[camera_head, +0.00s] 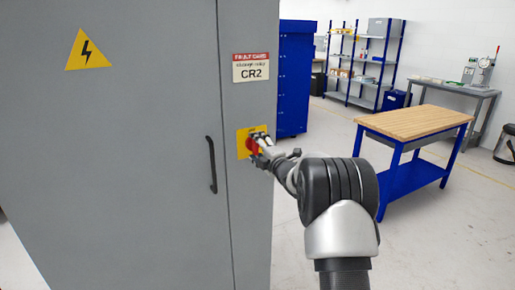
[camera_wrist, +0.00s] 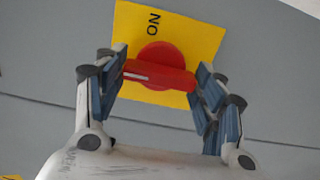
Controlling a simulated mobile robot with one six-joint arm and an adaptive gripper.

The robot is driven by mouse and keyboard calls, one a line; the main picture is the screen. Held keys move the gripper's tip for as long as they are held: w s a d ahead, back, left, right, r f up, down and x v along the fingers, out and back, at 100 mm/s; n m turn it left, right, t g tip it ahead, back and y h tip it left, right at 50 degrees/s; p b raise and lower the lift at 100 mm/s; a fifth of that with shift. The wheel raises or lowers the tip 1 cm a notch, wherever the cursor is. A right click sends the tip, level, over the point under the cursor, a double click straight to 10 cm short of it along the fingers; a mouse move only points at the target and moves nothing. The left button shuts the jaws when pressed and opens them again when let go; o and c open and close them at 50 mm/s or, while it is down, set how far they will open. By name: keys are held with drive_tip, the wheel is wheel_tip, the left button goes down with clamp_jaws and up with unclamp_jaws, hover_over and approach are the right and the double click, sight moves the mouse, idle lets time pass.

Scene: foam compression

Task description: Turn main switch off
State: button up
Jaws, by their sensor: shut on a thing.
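The main switch is a red rotary knob (camera_wrist: 160,70) on a yellow plate (camera_wrist: 188,32) marked ON, fixed to the front of the grey cabinet (camera_head: 125,150). In the wrist view, my gripper (camera_wrist: 160,84) has its fingers on both ends of the red handle bar, shut on it. The bar lies across between the fingers, and the ON mark is above it, slightly left. In the head view, the yellow plate (camera_head: 242,143) shows right of the cabinet's black door handle, and my gripper (camera_head: 262,147) partly hides the red knob (camera_head: 252,146).
A black door handle (camera_head: 211,165) is left of the switch. A wood-topped blue table (camera_head: 415,122), a blue cabinet (camera_head: 295,80) and shelves (camera_head: 362,65) stand behind at right.

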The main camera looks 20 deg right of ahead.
drive_tip(key=o, duration=1.1)
drive_tip(key=shift+c, duration=0.2)
drive_tip(key=s, duration=1.2)
drive_tip(key=shift+d, duration=0.2)
